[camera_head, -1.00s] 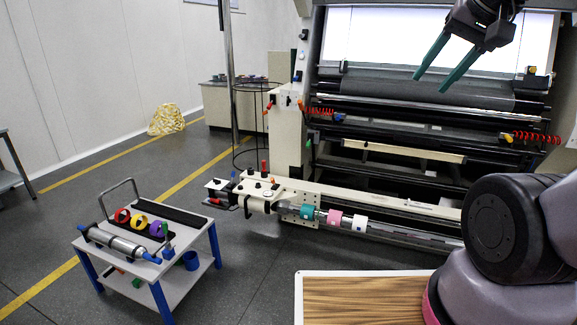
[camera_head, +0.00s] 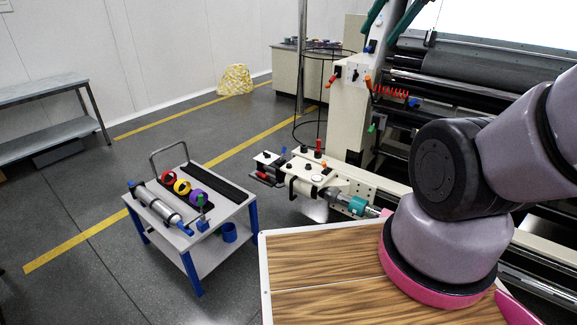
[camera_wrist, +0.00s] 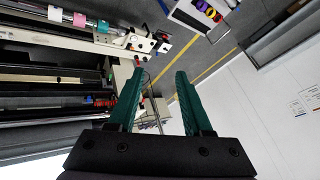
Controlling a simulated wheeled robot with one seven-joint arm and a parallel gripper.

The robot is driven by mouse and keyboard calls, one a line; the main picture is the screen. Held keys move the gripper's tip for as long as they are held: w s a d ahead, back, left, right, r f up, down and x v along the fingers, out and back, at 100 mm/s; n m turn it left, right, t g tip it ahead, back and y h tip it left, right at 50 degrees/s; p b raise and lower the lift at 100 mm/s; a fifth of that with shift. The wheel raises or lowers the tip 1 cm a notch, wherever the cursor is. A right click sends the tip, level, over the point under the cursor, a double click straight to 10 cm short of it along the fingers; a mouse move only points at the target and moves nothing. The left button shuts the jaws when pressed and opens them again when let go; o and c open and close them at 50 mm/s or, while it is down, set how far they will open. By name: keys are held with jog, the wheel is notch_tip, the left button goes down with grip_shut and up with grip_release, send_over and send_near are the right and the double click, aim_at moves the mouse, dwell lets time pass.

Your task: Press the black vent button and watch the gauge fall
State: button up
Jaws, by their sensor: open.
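A cream control block (camera_head: 320,178) on the end of the machine's lower beam carries several small black knobs or buttons (camera_head: 306,168), a red upright knob (camera_head: 318,148) and a pale round disc (camera_head: 316,178) that may be the gauge. I cannot tell which black one is the vent button, and no dial reading is legible. The block also shows in the wrist view (camera_wrist: 145,42), beyond the fingers. My gripper (camera_wrist: 160,75) is open and empty, with two green fingers apart. In the head view its fingers (camera_head: 378,36) show at the top edge, above the machine's cream upright.
A grey cart (camera_head: 185,228) with a roller and coloured rings stands left of the block. A wire stand (camera_head: 321,95) is behind it. A grey bench (camera_head: 45,110) is at far left. A wood-topped surface (camera_head: 320,265) fills the front. The floor between is clear.

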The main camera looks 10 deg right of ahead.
grip_shut()
dwell(1.6)
